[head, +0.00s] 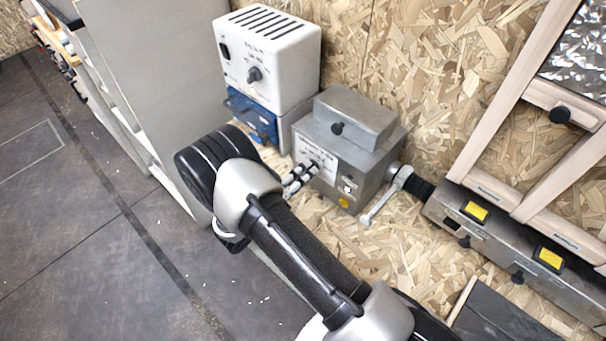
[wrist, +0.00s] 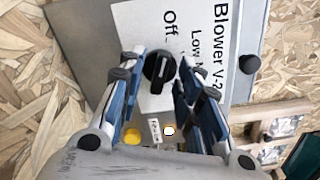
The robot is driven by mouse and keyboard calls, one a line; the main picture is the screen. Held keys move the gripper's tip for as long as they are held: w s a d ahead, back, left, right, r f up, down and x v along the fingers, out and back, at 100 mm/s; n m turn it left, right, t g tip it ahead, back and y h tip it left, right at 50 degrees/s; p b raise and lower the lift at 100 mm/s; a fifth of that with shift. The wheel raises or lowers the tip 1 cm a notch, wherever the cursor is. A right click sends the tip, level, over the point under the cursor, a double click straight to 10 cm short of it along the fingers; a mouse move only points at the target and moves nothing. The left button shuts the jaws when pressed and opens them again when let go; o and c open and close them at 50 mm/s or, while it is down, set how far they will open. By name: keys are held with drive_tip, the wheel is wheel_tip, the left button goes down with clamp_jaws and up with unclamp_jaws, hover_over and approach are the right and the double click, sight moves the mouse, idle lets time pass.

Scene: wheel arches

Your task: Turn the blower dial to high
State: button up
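The blower unit is a grey metal box (head: 345,140) against the chipboard wall, with a white label. In the wrist view its label (wrist: 210,45) reads "Blower V-2", "Off" and "Low", with the rest hidden behind a finger. My gripper (wrist: 158,66) is open, with one finger on each side of the dial. I cannot tell whether either finger touches it. In the head view my gripper (head: 302,178) is at the box's front and hides the dial.
A white box with a black dial (head: 254,74) stands on a blue unit (head: 252,116) at the left. A metal lever (head: 386,194) sticks out right of the blower box. A yellow button (head: 344,202) is low on its front. A grey panel (head: 155,80) stands left.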

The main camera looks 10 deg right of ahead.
drive_tip(key=shift+c, duration=0.4)
clamp_jaws()
drive_tip(key=shift+m, duration=0.3)
drive_tip(key=shift+s+m+b, duration=0.1)
drive_tip(key=shift+m+b, duration=3.65)
drive_tip(key=shift+m, duration=9.35)
